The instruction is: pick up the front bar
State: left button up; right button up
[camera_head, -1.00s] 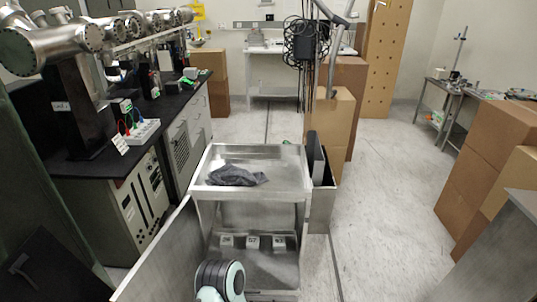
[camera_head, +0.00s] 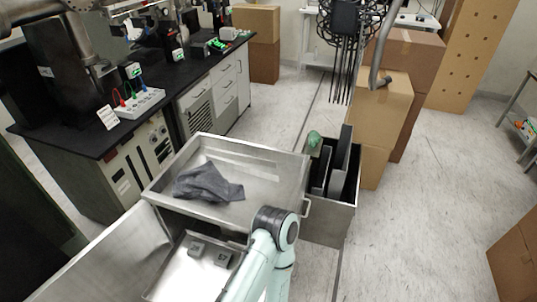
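No part is clearly marked as the front bar. Two dark grey upright slabs stand in a grey metal bin (camera_head: 328,225) at the right side of a metal cart. The taller slab (camera_head: 342,165) is at the right and the shorter slab (camera_head: 321,170) is left of it; a green object (camera_head: 314,139) is behind them. One pale teal arm of mine with a dark joint rises from the bottom centre, in front of the cart. Neither gripper shows, so I cannot tell what they hold.
The cart's top tray (camera_head: 255,160) holds a crumpled dark cloth (camera_head: 208,183). Its lower tray holds small grey blocks (camera_head: 223,258). A black-topped bench (camera_head: 75,140) runs along the left. Cardboard boxes (camera_head: 385,110) stand behind the bin.

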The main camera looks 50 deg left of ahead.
aim_at(218, 162)
jog(key=i, duration=1.65)
jog(key=i+l+u, duration=0.1)
jog(key=i+u, duration=0.3)
jog(key=i+l+u, duration=0.25)
jog(key=i+u, duration=0.3)
jog(key=u, duration=1.65)
